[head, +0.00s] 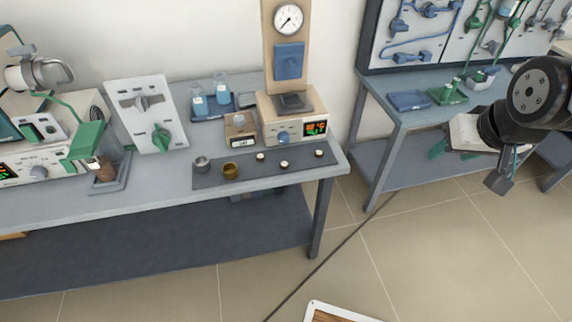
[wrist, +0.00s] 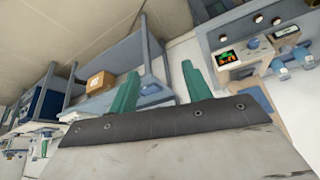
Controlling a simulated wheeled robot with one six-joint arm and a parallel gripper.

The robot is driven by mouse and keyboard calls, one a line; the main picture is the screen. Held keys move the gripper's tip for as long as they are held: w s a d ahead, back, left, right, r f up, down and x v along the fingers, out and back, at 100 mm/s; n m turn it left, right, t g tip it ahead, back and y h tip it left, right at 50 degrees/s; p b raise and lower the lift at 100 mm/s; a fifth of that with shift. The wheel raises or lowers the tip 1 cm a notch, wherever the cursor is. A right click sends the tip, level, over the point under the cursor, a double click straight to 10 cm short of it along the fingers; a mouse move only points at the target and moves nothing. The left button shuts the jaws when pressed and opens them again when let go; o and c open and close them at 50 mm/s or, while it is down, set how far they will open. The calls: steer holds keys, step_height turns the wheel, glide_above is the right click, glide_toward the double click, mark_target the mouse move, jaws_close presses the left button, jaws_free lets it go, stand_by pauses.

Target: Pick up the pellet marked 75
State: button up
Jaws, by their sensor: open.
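Three small pale-topped pellets sit on a dark mat (head: 210,177) at the front right of the left bench: a left pellet (head: 260,156), a middle pellet (head: 284,164) and a right pellet (head: 319,153). Their markings are too small to read, so I cannot tell which is 75. My gripper (head: 452,154) is at the right, in front of the second bench and well apart from the pellets. In the wrist view its green fingers (wrist: 161,66) are spread, with nothing between them. Small pellets show at the top right of the wrist view (wrist: 258,18).
A brass cup (head: 231,170) and a grey cup (head: 202,164) stand left of the pellets. A press with a gauge (head: 289,19) and lit display stands behind them. Blue-labelled bottles (head: 200,103) stand farther back. Open floor lies between the benches.

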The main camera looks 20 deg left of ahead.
steer(key=w+a+f+n+t+y, duration=0.1)
steer(key=w+a+f, duration=0.4)
steer(key=a, duration=0.3)
steer(key=n+t+y, duration=0.4)
steer(key=n+y, duration=0.1)
steer(key=y, duration=0.2)
glide_toward(286, 165)
steer(key=x, duration=0.8)
steer(key=shift+a, duration=0.1)
steer(key=c, duration=1.1)
